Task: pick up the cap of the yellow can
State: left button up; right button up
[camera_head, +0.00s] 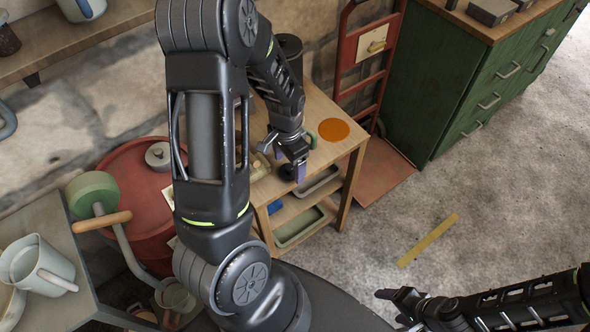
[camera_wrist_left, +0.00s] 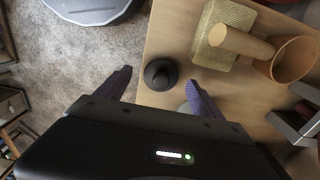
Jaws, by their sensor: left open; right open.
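A small round black piece with a raised knob, which looks like the cap (camera_wrist_left: 160,73), sits on the wooden table near its edge in the left wrist view. In the head view the dark piece (camera_head: 287,172) shows partly, by my left fingers. My left gripper (camera_wrist_left: 157,86) is open, with its two purple-grey fingers on either side of the black piece in the wrist view, apart from it; the height gap is hard to judge. I cannot make out a yellow can in either view. My right gripper (camera_head: 393,306) is open and empty over the floor at lower right.
On the wooden table (camera_head: 345,146) are an orange disc (camera_head: 333,130) and, in the wrist view, a woven block (camera_wrist_left: 224,38) and a wooden funnel-like piece (camera_wrist_left: 292,60) near the cap. A red drum (camera_head: 120,190) stands left; a green cabinet (camera_head: 440,90) stands right. Floor is open at right.

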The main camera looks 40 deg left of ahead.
pick_arm(q)
jog(key=shift+f, duration=0.8)
jog(key=c, duration=1.4)
